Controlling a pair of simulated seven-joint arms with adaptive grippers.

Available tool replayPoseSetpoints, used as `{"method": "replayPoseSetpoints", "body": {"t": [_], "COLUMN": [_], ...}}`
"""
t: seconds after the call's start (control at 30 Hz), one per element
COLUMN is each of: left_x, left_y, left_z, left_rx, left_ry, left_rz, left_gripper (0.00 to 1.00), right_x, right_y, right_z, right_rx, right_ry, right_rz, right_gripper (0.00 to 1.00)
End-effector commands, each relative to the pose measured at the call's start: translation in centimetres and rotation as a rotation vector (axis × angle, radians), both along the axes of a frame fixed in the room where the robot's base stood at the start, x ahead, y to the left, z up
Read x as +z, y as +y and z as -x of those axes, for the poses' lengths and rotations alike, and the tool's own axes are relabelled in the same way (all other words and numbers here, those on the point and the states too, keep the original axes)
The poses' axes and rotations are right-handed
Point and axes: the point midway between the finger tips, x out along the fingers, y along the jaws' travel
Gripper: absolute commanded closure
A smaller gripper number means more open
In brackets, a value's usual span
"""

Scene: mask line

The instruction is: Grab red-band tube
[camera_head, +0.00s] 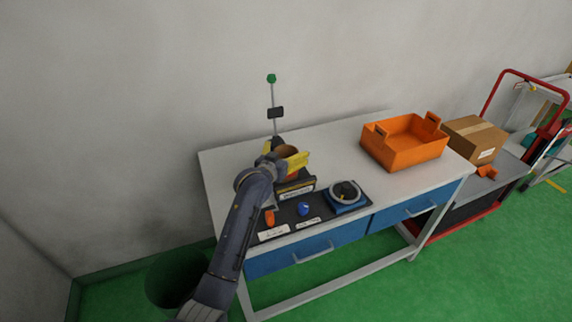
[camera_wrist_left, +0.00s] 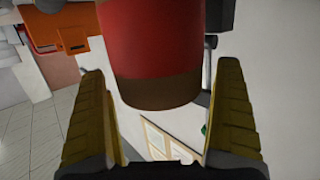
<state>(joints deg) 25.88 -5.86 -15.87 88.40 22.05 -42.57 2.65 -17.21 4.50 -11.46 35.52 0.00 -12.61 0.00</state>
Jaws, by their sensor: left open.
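The red-band tube (camera_wrist_left: 160,50) fills the upper middle of the left wrist view. It shows a wide red part and a brown end, and the rest is cut off by the frame. My left gripper (camera_wrist_left: 160,85) is open, with one yellow finger on each side of the tube and visible gaps between. In the head view my left gripper (camera_head: 284,155) is over the left part of the table. A brown, round-topped part of the tube (camera_head: 287,149) shows between its yellow fingers, and the rest is hidden. My right gripper is not in view.
An orange crate (camera_head: 405,153) stands on the right of the white table (camera_head: 340,140). A blue dial device (camera_head: 346,194), a blue knob (camera_head: 304,209) and an orange piece (camera_head: 269,217) are near the front. A thin post with a green top (camera_head: 271,78) rises behind. A cardboard box (camera_head: 474,139) is further right.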

Motion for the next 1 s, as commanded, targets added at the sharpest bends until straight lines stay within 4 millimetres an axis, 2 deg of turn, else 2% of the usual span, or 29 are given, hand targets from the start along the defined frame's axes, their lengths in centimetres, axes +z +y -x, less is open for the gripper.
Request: {"method": "replayPoseSetpoints", "body": {"t": [0.07, 0.63, 1.0], "left_x": [-0.02, -0.02, 0.44], "left_y": [0.01, 0.02, 0.01], "left_z": [0.01, 0.03, 0.01], "left_rx": [0.000, 0.000, 0.000], "left_ry": [0.000, 0.001, -0.001], "left_rz": [0.000, 0.000, -0.001], "left_gripper": [0.07, 0.73, 0.74], "right_x": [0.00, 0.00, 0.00], "right_y": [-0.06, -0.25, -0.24], "right_z": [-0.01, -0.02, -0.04], "right_rx": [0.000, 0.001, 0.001], "right_ry": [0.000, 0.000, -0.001], "right_rz": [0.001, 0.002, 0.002], "right_gripper": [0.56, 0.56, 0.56]}}
